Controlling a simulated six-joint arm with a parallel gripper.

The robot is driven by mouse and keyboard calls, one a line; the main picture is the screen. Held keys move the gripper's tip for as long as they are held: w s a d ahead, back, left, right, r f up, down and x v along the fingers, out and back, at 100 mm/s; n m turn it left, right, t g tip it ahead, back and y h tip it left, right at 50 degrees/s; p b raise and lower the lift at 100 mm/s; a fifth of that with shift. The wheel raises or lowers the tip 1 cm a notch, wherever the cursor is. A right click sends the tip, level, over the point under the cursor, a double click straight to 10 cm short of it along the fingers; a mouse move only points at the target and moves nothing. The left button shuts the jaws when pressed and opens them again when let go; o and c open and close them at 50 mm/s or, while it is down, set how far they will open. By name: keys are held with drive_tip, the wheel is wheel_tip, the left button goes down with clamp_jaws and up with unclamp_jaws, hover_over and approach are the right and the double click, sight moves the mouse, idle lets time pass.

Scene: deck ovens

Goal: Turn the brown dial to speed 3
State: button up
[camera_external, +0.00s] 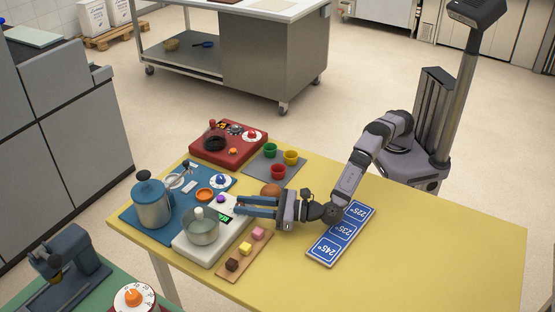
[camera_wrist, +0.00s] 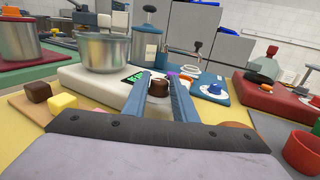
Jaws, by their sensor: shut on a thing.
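The brown dial (camera_wrist: 158,87) is between my fingertips in the wrist view, on the near part of a white appliance (camera_wrist: 92,85) with a metal bowl (camera_wrist: 104,52). My gripper (camera_external: 237,205) is shut on the dial, with a blue finger on either side. In the external view the fingers hide the dial. A dark display with green marks (camera_external: 226,217) is beside the fingertips; its digits are too small to read. I cannot tell which speed the dial points to.
A purple knob (camera_external: 220,198) is close to my fingertips. A blue board (camera_external: 139,219) with a pot (camera_external: 152,204) is at left, and a red unit (camera_external: 228,158) behind. A wooden strip with cubes (camera_external: 229,275) is in front. The yellow table's right side (camera_external: 440,245) is clear.

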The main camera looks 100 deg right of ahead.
drive_tip(key=shift+m+h, duration=0.3)
drive_tip(key=shift+h, duration=0.1)
drive_tip(key=o, duration=1)
drive_tip(key=shift+b+v, duration=0.35)
drive_tip(key=shift+v, duration=3.35)
drive_tip(key=shift+o, duration=0.2)
drive_tip(key=shift+r, duration=0.15)
